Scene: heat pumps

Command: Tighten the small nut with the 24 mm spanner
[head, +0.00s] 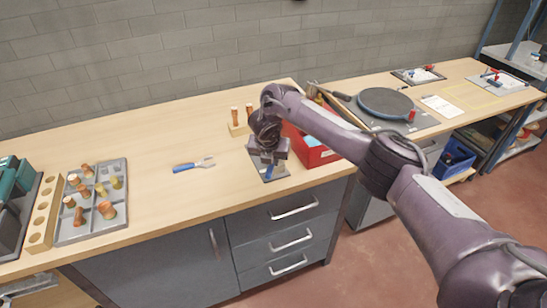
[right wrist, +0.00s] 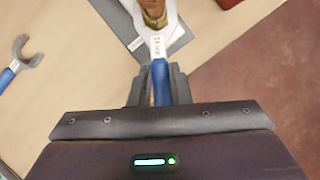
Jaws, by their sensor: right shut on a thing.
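My right gripper (right wrist: 159,75) is shut on the blue handle of a spanner (right wrist: 157,50). The spanner's pale open jaw points away from the gripper, at the top of the right wrist view. A brass nut with copper above it (right wrist: 152,14) shows between the jaw's prongs; I cannot tell how far it is seated. In the head view the right gripper (head: 268,158) is over a grey plate (head: 281,172) near the bench's front edge and hides the nut. A second blue-handled spanner (head: 193,165) lies to the left, also in the right wrist view (right wrist: 20,62). My left gripper is not in view.
A red box (head: 318,153) stands just right of the gripper. A wooden block with copper pieces (head: 238,127) is behind it. A grey tray of fittings (head: 93,205) and a wooden rack (head: 42,215) are at the left. The bench middle is mostly clear.

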